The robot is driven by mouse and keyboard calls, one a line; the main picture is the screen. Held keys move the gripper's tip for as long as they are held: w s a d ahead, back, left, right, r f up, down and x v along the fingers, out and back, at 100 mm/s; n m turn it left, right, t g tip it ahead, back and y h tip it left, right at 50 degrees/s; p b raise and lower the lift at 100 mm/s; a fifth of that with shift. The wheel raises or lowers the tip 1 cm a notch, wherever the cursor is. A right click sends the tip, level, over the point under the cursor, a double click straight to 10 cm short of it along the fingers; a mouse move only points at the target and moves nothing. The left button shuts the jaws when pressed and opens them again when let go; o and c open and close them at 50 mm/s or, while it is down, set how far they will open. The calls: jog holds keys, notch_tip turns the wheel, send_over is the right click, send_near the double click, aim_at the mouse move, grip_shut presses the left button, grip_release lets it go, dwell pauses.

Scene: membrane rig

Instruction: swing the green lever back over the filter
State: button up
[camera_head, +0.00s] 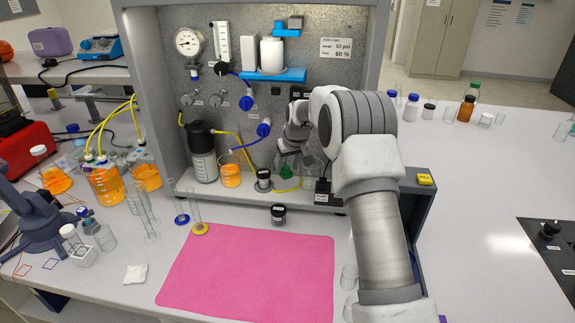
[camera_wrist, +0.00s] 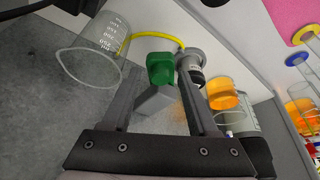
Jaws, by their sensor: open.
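The green lever (camera_wrist: 160,70) shows in the wrist view as a green knob on a grey arm or block, in the space between my two fingers. In the head view a small patch of it (camera_head: 286,171) shows below my gripper (camera_head: 289,156). My gripper (camera_wrist: 163,72) is open, with one finger on each side of the knob; I cannot tell whether either touches it. A small black-and-grey fitting (camera_wrist: 193,69), possibly the filter, is just right of the knob in the wrist view, with a yellow tube near it. I cannot tell whether the lever lies over it.
An empty glass beaker (camera_wrist: 88,60) is close to my left finger in the wrist view. A beaker of orange liquid (camera_head: 230,175) and a black-topped bottle (camera_head: 203,152) stand left of my gripper. The grey rig panel (camera_head: 330,72) rises behind. The pink mat (camera_head: 250,270) in front is clear.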

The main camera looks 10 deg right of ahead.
grip_shut()
dwell(0.3)
jog(key=shift+s+a+m+h+b, duration=0.1)
jog(key=shift+a+m+h+b, duration=0.25)
jog(key=shift+m, duration=0.4)
jog(key=shift+a+m+h+b, duration=0.25)
jog(key=shift+a+m, duration=0.15)
jog(key=shift+m, duration=0.35)
jog(key=shift+w+a+r+m+g+h+p, duration=0.1)
jog(key=shift+w+a+m+g+h+p, duration=0.35)
jog(key=shift+m, duration=1.3)
jog(key=shift+w+a+f+m+g+h+p, duration=0.1)
jog(key=shift+a+m+h+p, duration=0.65)
jog(key=shift+m, duration=1.05)
jog(key=shift+w+a+r+m+g+h+p, duration=0.1)
jog(key=shift+w+a+m+g+h+p, duration=0.4)
jog(key=shift+m, duration=1.25)
jog(key=shift+s+a+t, duration=0.2)
jog(key=shift+a+t, duration=0.05)
jog(key=shift+a, duration=0.1)
